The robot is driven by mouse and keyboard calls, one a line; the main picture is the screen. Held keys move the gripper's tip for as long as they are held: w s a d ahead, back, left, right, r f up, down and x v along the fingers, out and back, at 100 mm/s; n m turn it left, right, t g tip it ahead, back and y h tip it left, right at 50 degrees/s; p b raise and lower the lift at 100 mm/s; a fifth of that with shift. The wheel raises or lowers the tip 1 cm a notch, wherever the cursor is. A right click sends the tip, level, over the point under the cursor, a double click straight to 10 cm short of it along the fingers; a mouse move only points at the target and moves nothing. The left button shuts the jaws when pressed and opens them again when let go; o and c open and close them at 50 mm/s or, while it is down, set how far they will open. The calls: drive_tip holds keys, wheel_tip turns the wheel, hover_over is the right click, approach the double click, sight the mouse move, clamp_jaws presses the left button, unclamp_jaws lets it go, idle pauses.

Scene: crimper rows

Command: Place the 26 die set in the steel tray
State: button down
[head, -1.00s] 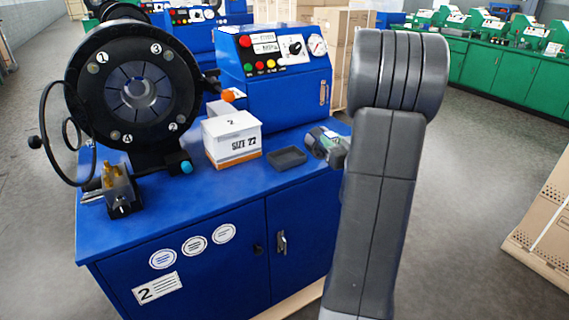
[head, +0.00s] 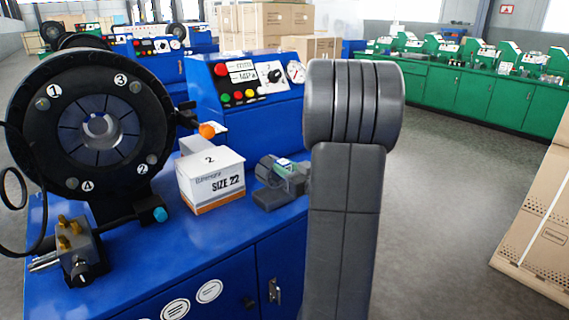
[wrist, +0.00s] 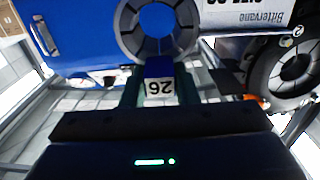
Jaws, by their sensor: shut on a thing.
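The 26 die set is a grey segmented ring (wrist: 128,32) with a tag reading 26, upside down in the wrist view. My gripper (wrist: 160,82) is shut on the tag part, one finger on each side. In the head view the die set (head: 265,168) is above the blue bench, close to the small dark grey tray (head: 268,201). It overlaps the tray's far edge in the picture; I cannot tell whether they touch. My gripper (head: 287,172) is partly hidden behind my own arm.
A white SIZE 22 box (head: 211,181) stands just left of the tray on the blue bench (head: 180,262). Left of it is a large black crimper head (head: 90,125) with a brass-topped fixture (head: 74,248) in front. A blue control cabinet (head: 245,125) rises behind.

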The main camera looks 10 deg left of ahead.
drive_tip(key=shift+f, duration=2.1)
drive_tip(key=shift+f+b, duration=0.15)
drive_tip(key=shift+b, duration=0.25)
drive_tip(key=c, duration=1.1)
unclamp_jaws()
drive_tip(key=shift+f, duration=0.1)
drive_tip(key=shift+s, duration=0.1)
drive_tip(key=shift+r, duration=0.2)
drive_tip(key=v, duration=1.2)
drive_tip(key=shift+f, duration=0.1)
drive_tip(key=shift+a, duration=0.1)
